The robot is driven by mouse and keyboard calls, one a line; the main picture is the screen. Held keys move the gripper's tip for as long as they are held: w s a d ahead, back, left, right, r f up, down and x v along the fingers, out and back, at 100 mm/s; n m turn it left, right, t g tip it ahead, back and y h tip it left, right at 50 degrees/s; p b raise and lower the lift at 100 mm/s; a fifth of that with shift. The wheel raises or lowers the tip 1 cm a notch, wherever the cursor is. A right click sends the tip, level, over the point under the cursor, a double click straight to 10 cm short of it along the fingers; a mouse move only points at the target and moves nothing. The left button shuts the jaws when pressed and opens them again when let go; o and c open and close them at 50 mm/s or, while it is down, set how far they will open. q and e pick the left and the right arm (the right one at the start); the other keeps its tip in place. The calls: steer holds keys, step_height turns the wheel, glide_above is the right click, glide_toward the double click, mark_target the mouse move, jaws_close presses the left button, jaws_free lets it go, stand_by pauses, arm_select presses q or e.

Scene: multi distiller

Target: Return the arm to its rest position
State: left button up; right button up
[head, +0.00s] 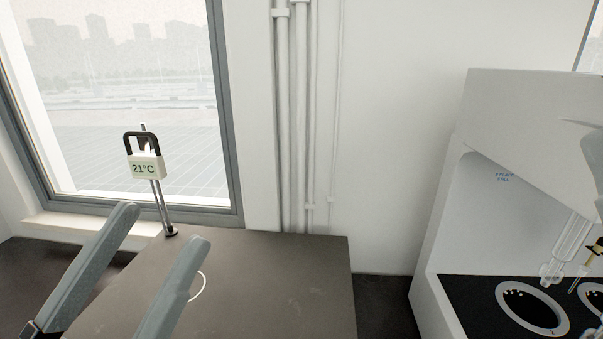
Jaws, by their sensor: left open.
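My left gripper (163,224) is in the lower left of the head view, over the brown table (290,290). Its two grey fingers are spread apart, with nothing between the fingertips. My right gripper is not in view.
A 21°C display (146,168) with a dark handle hangs on a thin metal stand (163,215) behind the fingers. A white distiller cabinet (530,110) with glassware (565,255) and round openings stands at right. The table's right half is clear.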

arm_select(q)
steer(key=a+r+n+t+y, duration=0.4)
steer(key=a+r+n+y, duration=0.1)
steer(key=r+n+y, duration=0.3)
step_height(320, 180, up, 38)
steer(key=m+p, duration=0.1)
steer(key=p, duration=3.8)
step_height(320, 180, down, 30)
steer(key=b, duration=3)
steer(key=shift+s+y+b, duration=0.35)
steer(key=shift+s+y, duration=0.05)
steer(key=shift+s, duration=0.05)
steer(key=shift+a, duration=0.1)
